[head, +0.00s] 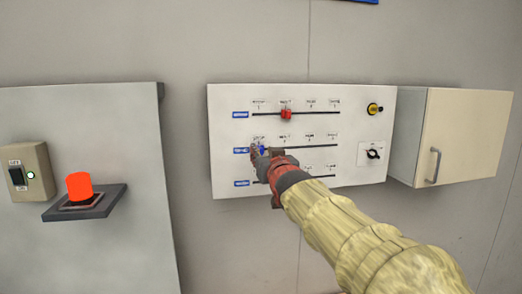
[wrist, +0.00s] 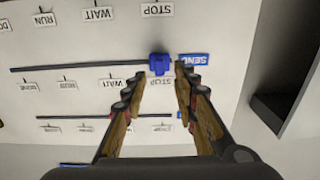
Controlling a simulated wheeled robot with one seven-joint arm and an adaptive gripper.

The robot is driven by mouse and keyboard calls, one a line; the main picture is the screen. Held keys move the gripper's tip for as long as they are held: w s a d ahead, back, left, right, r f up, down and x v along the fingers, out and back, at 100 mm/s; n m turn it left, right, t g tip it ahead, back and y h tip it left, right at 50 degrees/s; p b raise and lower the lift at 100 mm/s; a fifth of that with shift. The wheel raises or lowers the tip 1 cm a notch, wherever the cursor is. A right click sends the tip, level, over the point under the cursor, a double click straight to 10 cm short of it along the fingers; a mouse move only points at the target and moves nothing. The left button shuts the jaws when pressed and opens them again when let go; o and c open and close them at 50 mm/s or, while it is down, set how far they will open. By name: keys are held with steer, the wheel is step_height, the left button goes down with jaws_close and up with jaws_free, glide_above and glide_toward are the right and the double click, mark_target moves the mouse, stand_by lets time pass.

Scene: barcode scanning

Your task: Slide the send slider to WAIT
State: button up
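The send slider is a blue knob (head: 261,149) on the middle track of the white panel (head: 225,110). It stands at the track's left end, by the STOP label. The wrist view, turned upside down, shows the blue knob (wrist: 159,64) beside the blue SEND label (wrist: 194,60) and the STOP label (wrist: 160,83). The WAIT label (wrist: 111,83) lies farther along the same track. My gripper (wrist: 160,78) is open, with one finger to either side of the knob in that view; contact cannot be told. In the head view, my gripper (head: 263,152) partly covers the knob.
A red knob (head: 286,114) sits on the upper track at its second label. A yellow-ringed knob (head: 374,108) and a black rotary switch (head: 373,154) are at the panel's right. A cabinet (head: 465,135) stands right of the panel.

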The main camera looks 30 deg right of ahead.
steer(key=shift+x, duration=1.45)
steer(key=shift+c, duration=0.6)
jaws_close()
